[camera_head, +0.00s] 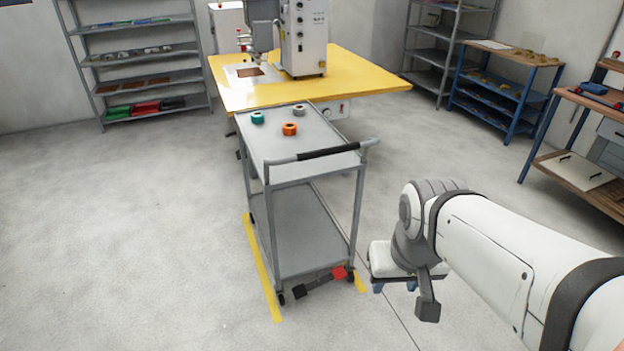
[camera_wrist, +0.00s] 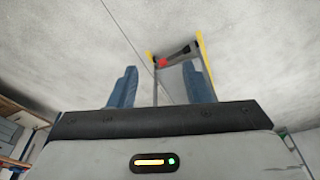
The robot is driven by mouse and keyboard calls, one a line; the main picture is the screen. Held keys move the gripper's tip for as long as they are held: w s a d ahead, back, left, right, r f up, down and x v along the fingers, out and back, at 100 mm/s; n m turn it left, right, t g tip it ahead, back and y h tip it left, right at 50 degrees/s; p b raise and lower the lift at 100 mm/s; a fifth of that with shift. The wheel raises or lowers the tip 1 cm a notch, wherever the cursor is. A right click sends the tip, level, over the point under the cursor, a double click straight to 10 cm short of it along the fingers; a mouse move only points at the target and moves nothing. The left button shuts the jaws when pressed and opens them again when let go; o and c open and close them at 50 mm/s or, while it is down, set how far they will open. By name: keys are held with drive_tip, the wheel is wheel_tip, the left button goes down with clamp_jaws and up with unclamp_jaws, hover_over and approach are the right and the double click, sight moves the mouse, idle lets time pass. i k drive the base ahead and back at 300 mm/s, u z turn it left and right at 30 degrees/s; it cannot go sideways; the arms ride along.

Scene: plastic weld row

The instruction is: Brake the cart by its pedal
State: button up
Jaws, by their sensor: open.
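The grey two-shelf cart (camera_head: 290,165) stands in the middle of the head view, its black-gripped handle (camera_head: 327,152) at the near end. Low at that end is a foot bar with a red pedal (camera_head: 339,272) on the right and a black pedal (camera_head: 299,291) on the left. My gripper (camera_head: 394,287) is low, right of the pedals and apart from the cart, with its blue fingers partly hidden by its body. In the wrist view my gripper (camera_wrist: 160,86) is open and empty, and the red pedal (camera_wrist: 163,62) shows beyond the fingers.
Yellow floor tape (camera_head: 262,270) runs along the cart's left side, with a short piece at its right front. A yellow table (camera_head: 365,75) with a machine stands behind the cart. Teal, orange and grey rolls sit on the top shelf. Floor left of the cart is clear.

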sight(338, 273)
drive_tip(key=z, duration=0.25)
drive_tip(key=i, duration=0.85)
drive_tip(key=u, duration=0.3)
